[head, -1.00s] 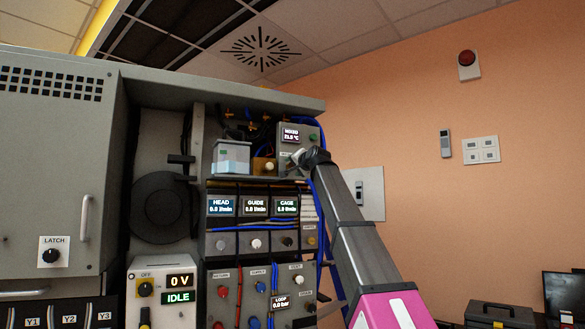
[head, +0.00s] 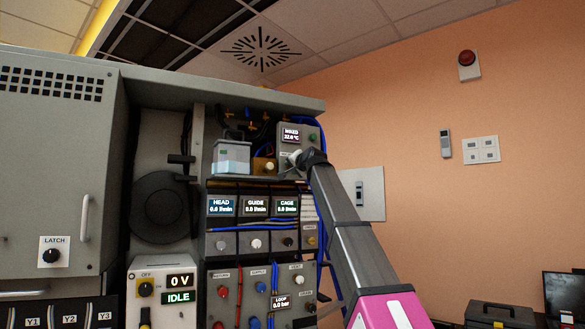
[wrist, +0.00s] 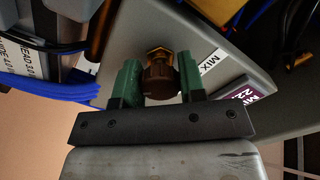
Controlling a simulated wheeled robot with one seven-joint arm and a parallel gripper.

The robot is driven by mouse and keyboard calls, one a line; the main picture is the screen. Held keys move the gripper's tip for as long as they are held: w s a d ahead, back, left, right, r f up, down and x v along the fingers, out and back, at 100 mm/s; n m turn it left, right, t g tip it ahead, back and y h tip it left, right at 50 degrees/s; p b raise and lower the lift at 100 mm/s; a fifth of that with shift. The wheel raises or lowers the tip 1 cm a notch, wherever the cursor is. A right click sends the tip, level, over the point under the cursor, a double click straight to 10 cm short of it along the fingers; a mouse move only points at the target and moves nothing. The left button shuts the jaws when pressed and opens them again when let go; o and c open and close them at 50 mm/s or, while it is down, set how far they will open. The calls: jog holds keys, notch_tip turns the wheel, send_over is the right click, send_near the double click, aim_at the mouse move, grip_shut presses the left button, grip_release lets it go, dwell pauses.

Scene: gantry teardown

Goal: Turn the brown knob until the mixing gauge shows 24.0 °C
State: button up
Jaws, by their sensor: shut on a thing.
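The brown knob (wrist: 158,82) sits on a brass stem on the grey mixing box (head: 313,139). My gripper (wrist: 157,75) has its green fingers closed on either side of the knob and grips it. In the head view my gripper (head: 298,157) reaches the box's lower part from the right and hides the knob. The mixing gauge (head: 291,135) is a small dark display on the box labelled MIXED, and it reads about 22.0 °C. Its edge also shows in the wrist view (wrist: 243,93), partly cut off.
A clear container of pale liquid (head: 231,157) stands left of the box, with a small cream knob (head: 269,166) between. HEAD, GUIDE and CAGE displays (head: 254,206) sit below. Blue hoses (wrist: 60,88) run close by my gripper. The wall side on the right is open.

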jog(key=shift+n, duration=3.1)
jog(key=o, duration=0.9)
jog(key=shift+s+d, duration=0.1)
jog(key=v, duration=1)
jog(key=shift+s, duration=0.3)
